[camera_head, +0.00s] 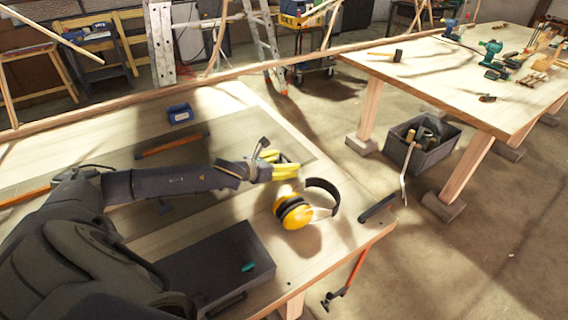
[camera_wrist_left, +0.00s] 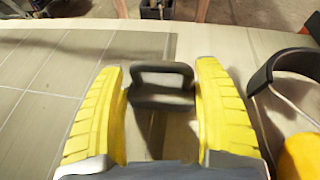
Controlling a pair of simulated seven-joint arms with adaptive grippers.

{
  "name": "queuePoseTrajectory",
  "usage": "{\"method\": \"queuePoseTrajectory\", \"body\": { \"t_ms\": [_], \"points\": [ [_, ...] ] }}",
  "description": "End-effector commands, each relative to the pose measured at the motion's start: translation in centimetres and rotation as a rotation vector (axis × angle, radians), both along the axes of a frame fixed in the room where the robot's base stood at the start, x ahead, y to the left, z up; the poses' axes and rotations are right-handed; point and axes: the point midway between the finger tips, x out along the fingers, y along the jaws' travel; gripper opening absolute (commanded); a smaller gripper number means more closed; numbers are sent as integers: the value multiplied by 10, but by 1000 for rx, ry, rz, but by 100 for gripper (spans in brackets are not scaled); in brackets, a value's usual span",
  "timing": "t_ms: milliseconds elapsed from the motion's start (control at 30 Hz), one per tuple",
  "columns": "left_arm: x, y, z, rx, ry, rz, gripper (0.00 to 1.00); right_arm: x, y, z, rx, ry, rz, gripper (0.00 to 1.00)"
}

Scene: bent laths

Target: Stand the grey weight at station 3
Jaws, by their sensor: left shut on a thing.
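My left gripper (camera_head: 286,168), with yellow ribbed fingers, is above the right part of the bench. In the left wrist view the grey weight (camera_wrist_left: 160,102), dark with a looped handle, sits between the two fingers, and the gripper is shut on it. I cannot read any station number. Whether the weight touches the surface is unclear. My right gripper is out of view.
Yellow ear defenders (camera_head: 294,213) lie close to the right of the gripper. A dark open tray (camera_head: 262,262) is at the front. A blue object (camera_head: 180,113) and an orange-edged strip (camera_head: 172,145) lie at the back. A dark bar (camera_head: 377,208) is at the right edge.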

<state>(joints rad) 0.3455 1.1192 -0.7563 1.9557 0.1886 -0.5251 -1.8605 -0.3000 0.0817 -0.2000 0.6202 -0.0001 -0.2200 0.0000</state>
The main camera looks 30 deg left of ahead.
Motion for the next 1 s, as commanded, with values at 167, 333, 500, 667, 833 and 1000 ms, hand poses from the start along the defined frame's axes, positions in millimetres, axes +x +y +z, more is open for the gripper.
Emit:
{"method": "queuePoseTrajectory", "body": {
  "t_ms": [167,333,500,667,833,1000],
  "points": [
    [1,0,2,0,-4,0,23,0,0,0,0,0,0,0],
    [1,0,1,-1,-4,0,23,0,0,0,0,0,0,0],
    [0,0,-3,-1,0,0,83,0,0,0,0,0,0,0],
    [0,0,-3,-1,0,0,95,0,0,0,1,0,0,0],
    [0,0,-3,0,0,0,95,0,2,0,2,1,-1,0],
    [0,0,-4,-2,1,1,95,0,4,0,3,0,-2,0]
  ]
}}
